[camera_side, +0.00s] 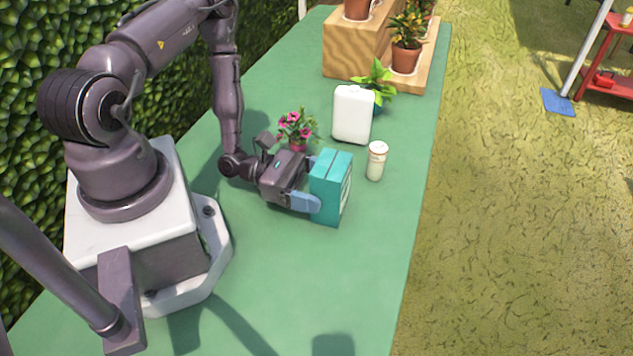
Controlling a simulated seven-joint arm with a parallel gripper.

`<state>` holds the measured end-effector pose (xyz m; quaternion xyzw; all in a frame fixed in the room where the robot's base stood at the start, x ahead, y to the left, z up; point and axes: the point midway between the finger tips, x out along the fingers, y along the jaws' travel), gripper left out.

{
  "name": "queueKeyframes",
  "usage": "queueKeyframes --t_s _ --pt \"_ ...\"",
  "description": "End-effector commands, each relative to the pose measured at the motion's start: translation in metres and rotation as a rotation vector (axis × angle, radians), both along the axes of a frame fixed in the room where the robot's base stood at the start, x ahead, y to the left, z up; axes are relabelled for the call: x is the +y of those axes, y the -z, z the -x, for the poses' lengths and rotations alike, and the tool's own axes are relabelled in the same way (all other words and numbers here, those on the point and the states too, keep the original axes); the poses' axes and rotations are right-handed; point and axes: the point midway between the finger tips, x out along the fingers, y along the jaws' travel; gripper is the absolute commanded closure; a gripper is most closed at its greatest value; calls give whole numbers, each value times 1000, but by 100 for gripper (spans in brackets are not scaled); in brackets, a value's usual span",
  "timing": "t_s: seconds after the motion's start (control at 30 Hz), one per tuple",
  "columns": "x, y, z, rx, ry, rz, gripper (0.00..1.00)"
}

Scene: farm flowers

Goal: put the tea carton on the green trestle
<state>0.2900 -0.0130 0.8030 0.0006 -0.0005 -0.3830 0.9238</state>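The tea carton (328,186) is a teal box with a pale label on its right side. My gripper (311,183) reaches it from the left, with its pale blue fingers on the carton's near and far sides. The gripper looks shut on it, though the far finger is mostly hidden. The carton is upright, and a boxy shadow well away, at the picture's bottom edge, suggests it is held above the surface. The long green tabletop (385,225) lies below. No separate green trestle can be made out; I cannot tell whether this table is the trestle.
A white canister (352,114), a small white jar (376,160) and a pink-flowered pot (298,129) stand close behind the carton. A leafy plant (377,80) and a wooden step stand (352,48) are farther back. The near tabletop is clear. A red shelf (612,60) stands on the grass.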

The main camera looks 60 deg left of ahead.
Motion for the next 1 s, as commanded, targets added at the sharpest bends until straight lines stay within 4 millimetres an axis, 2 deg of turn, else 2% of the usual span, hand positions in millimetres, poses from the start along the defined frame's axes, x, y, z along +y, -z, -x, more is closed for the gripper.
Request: queueKeyframes --t_s 0.03,0.07,0.37,0.47,0.8,1.0 --pt "0 0 0 0 0 0 5" --pt "0 0 0 0 0 0 0" --pt "1 -4 1 0 -1 -1 0" --pt "11 -3 10 0 -4 -1 0" --pt "62 -3 60 1 -5 -3 0" --pt "80 -3 80 1 -2 0 0"
